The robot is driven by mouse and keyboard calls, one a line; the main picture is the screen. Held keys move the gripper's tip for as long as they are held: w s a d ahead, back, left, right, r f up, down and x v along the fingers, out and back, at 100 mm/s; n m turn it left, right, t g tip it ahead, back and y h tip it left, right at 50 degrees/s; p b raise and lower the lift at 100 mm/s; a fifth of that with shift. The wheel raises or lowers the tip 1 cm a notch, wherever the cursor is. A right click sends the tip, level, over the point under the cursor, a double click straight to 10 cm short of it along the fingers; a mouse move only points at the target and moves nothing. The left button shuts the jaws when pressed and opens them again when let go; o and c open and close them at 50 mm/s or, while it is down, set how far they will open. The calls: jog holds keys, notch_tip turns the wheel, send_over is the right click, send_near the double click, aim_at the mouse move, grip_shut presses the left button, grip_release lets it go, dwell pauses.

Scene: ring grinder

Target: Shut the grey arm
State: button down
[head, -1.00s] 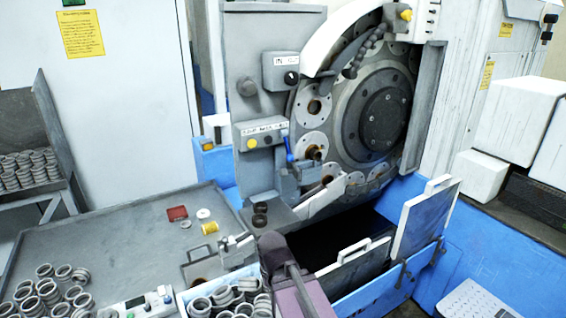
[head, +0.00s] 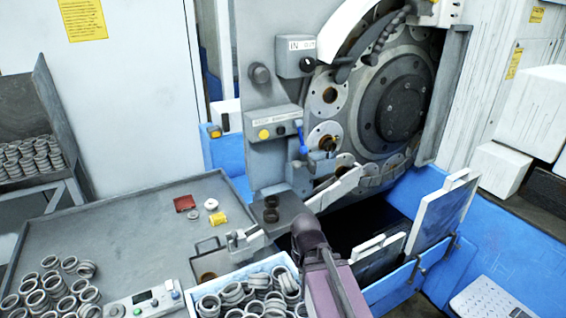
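A pale grey arm (head: 334,189), likely the task's grey arm, slants up to the right across the lower front of the grinder's round wheel (head: 400,108). Its lower left end is by the small grey shelf with two dark rings (head: 271,208). I cannot tell from this view whether it is open or shut. My purple arm, with a dark rounded end, rises from the bottom edge in front of the blue tank, below and apart from the grey arm in the picture. My gripper's fingers do not show.
The grey worktable (head: 120,240) on the left holds loose rings, a control box (head: 145,302) and a small grey fixture (head: 246,242). A white crate of rings (head: 285,262) stands beside my arm. Raised lids with handles (head: 443,210) stand over the blue tank (head: 400,285).

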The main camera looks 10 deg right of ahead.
jog(key=w+r+h+p, duration=0.2)
jog(key=w+r+p, duration=0.1)
jog(key=w+r, duration=0.1)
jog(key=w+r+h+p, duration=0.2)
jog(key=w+r, duration=0.2)
jog(key=w, duration=0.2)
jog(key=w+r+h+p, duration=0.3)
jog(key=w+r, duration=0.1)
jog(key=w, duration=0.1)
jog(key=shift+w+a+r+n+t+p, duration=0.1)
jog(key=shift+w+a+n+t+p, duration=0.2)
jog(key=shift+w+t+p, duration=0.1)
jog(key=w+a+r+t+h, duration=0.2)
jog(key=w+a+r+h, duration=0.6)
jog(key=w+a+r, duration=0.3)
jog(key=shift+w+a+r+t, duration=0.4)
jog(key=shift+w+a, duration=0.1)
jog(key=shift+w, duration=0.75)
jog(key=shift+d, duration=0.1)
jog(key=s+b+x, duration=0.3)
jog(key=x, duration=0.9)
jog(key=shift+w+d+f, duration=0.2)
jog(key=shift+d+f, duration=0.15)
jog(key=shift+d, duration=0.2)
